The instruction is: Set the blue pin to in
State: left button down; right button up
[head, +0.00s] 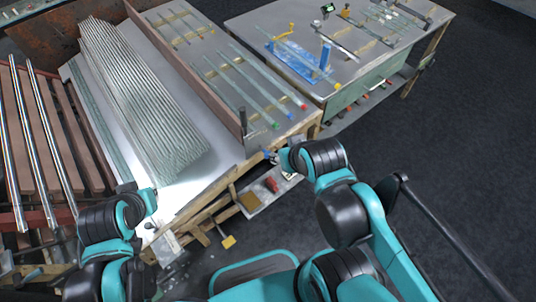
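A small blue pin end (291,116) shows at the front edge of the near table, between a green one (275,126) and a red one (304,106). Each sits at the near end of a long glass tube. How far the blue one is pushed in is too small to tell. My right gripper (272,157) is just below and in front of that table edge, apart from the blue pin. My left gripper (126,187) is at the lower left, over the front of the sheet with the tube stack. The fingers of both are too small and dark to read.
A large stack of glass tubes (145,95) lies left of the near table. Shiny rods (40,140) lie on a rack at far left. A second table (372,62) at the back holds a blue frame (290,64) and tools. Dark floor (480,150) at right is clear.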

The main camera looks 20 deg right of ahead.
aim_at(266, 152)
jog(key=k+j, duration=0.15)
jog(key=k, duration=0.4)
jog(key=k+j, duration=0.15)
jog(key=k, duration=0.4)
